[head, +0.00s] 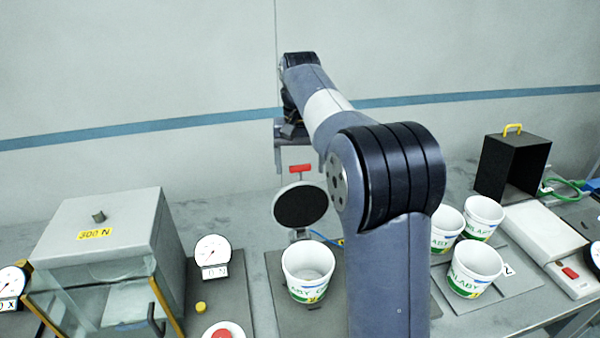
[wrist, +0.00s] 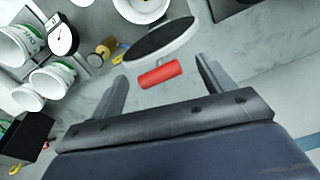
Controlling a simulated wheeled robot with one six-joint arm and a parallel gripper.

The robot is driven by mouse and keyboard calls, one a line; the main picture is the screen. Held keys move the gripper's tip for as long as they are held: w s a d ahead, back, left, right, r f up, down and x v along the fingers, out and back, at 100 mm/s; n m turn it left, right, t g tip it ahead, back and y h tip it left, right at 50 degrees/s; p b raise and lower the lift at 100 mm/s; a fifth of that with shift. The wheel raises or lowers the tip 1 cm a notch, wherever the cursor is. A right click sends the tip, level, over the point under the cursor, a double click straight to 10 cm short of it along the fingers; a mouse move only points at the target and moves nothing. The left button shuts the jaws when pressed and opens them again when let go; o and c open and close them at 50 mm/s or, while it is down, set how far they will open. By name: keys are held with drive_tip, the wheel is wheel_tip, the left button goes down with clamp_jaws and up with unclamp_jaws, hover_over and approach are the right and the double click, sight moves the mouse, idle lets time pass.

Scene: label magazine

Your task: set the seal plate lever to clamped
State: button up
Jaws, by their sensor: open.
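The seal plate is a black round disc (head: 300,205) with a pale rim, standing tilted behind a white tub (head: 308,270). Its lever has a red handle (head: 300,169) above the disc. In the wrist view the red handle (wrist: 160,74) lies across the space between the fingertips, with the disc (wrist: 160,40) just beyond it. My gripper (head: 298,162) is open, with one finger on each side of the handle in the picture. It also shows in the wrist view (wrist: 161,72). No finger is seen touching the handle. The lever's lower part is mostly hidden.
A glass-fronted box (head: 105,215) and a dial gauge (head: 213,250) stand at left. Several printed tubs (head: 475,268), a black open box (head: 510,165) and a white device (head: 545,245) stand at right. The wall is close behind the bench.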

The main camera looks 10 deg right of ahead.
sight(300, 201)
drive_tip(key=shift+f, duration=1.5)
